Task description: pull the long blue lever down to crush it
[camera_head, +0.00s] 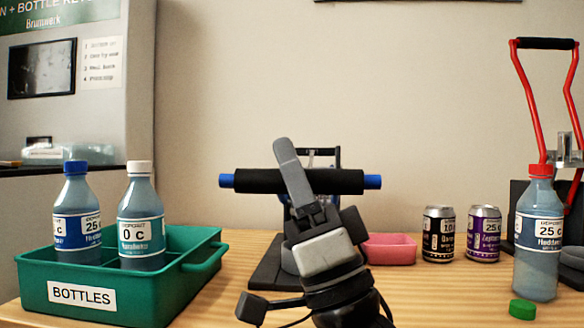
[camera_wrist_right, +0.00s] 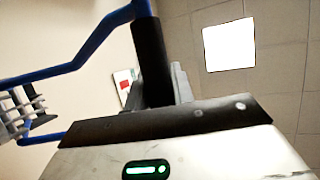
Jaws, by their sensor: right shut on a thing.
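The long blue lever (camera_head: 228,181) has a wide black foam grip (camera_head: 250,182) lying level across the middle of the head view, with blue ends showing. My right gripper (camera_head: 294,172) is shut on this grip near its middle. In the right wrist view the blue lever (camera_wrist_right: 95,42) bends into the black grip (camera_wrist_right: 152,60), which runs down between the fingers. The crusher's dark base (camera_head: 266,272) stands on the table behind my arm. My arm hides most of the crusher's body, and I cannot see what is inside. My left gripper is not in view.
A green bottle crate (camera_head: 90,312) with two bottles stands left. A pink tray (camera_head: 390,250) and two cans (camera_head: 438,234) are right of the crusher. A red-capped bottle (camera_head: 536,262), a green cap (camera_head: 522,309) and a red-levered device (camera_head: 527,95) are far right.

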